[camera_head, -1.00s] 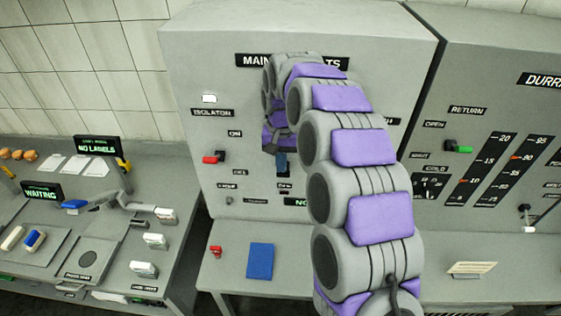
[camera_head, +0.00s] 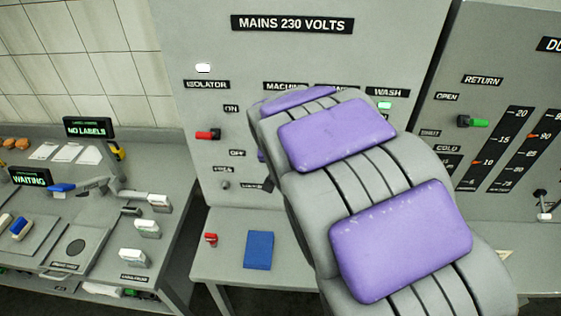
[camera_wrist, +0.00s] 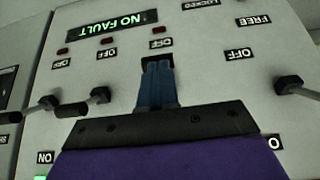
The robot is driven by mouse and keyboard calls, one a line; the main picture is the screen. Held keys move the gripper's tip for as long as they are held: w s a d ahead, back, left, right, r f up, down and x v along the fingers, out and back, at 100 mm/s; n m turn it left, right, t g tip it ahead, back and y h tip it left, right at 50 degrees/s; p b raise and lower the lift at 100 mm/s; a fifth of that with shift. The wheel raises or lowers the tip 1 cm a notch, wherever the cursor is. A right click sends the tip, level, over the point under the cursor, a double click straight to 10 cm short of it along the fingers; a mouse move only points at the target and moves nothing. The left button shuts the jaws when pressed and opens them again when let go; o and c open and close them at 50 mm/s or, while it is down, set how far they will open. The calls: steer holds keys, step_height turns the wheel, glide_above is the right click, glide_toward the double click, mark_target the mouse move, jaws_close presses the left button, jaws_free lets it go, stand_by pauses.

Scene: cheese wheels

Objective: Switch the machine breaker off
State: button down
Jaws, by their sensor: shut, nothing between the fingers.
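The mains panel (camera_head: 180,60) is grey, with a row of breakers under a "MAINS 230 VOLTS" sign. The machine breaker's label (camera_head: 285,86) is partly visible in the head view. My arm covers the column below it, so the breaker's lever is hidden. In the wrist view, which is turned upside down, my gripper (camera_wrist: 157,64) is shut, its blue fingers together. The fingertips are at a dark spot beside the OFF label (camera_wrist: 162,43) of the middle column. I cannot tell if they touch a lever there.
Other breaker levers (camera_wrist: 97,96) lie to one side of my gripper, and the isolator lever (camera_wrist: 290,84) to the other. A "NO FAULT" display (camera_wrist: 124,23) glows green. A blue pad (camera_head: 258,250) lies on the shelf below.

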steer(key=f+t+b, duration=0.2)
steer(key=b, duration=0.1)
steer(key=shift+s+f+t, duration=0.2)
steer(key=shift+f+t, duration=0.1)
steer(key=shift+t, duration=0.1)
steer(key=shift+r, duration=0.8)
